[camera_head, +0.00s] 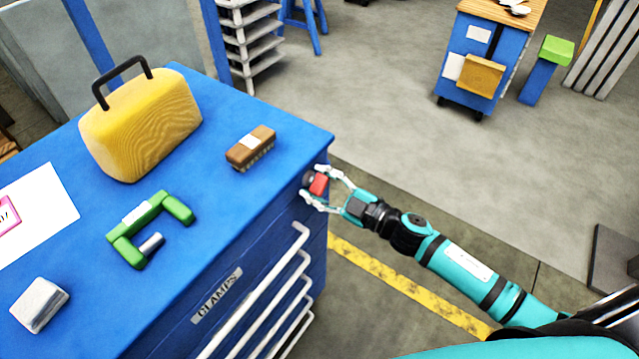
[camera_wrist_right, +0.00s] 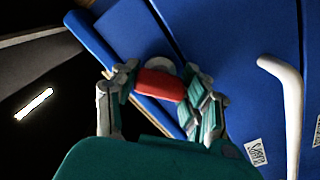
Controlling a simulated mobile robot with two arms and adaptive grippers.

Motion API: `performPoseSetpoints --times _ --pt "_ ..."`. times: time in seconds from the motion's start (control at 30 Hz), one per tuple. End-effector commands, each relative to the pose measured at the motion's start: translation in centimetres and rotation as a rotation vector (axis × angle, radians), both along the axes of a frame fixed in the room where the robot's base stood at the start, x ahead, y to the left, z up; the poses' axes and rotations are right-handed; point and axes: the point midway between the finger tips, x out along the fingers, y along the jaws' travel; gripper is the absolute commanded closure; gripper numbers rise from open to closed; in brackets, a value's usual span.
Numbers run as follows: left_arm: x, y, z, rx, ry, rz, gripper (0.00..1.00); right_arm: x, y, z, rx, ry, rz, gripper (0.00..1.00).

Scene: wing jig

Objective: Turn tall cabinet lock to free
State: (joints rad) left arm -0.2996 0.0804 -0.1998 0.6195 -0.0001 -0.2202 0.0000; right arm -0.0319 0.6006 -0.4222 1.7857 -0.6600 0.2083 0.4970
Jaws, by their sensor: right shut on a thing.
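The tall cabinet (camera_head: 255,215) is blue, with drawers labelled "CLAMPS" on its front. Its lock (camera_head: 318,184) has a red knob on a round grey base, near the top right corner of the front. In the right wrist view the red knob (camera_wrist_right: 160,85) sits between my fingers, with part of the grey base showing behind it. My right gripper (camera_head: 318,187) is shut on the red knob, one finger on each side; it also shows in the right wrist view (camera_wrist_right: 160,92). My left gripper is not in view.
White drawer handles (camera_head: 275,283) stick out below the lock; one (camera_wrist_right: 290,100) is near my right gripper. On the cabinet top are a yellow case (camera_head: 140,125), a brush (camera_head: 251,147), a green clamp (camera_head: 135,235) and a grey block (camera_head: 40,303).

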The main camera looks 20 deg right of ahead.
Motion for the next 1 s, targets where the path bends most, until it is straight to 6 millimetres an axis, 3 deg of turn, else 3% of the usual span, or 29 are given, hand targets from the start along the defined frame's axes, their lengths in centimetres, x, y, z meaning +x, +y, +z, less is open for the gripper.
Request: performPoseSetpoints --times 0.6,1.0 --pt "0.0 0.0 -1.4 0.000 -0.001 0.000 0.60 0.0 0.0 -0.1 -0.455 -0.355 0.000 0.87" --pt "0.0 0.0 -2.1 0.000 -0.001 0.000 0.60 0.0 0.0 -0.1 -0.654 -0.510 0.002 0.87"
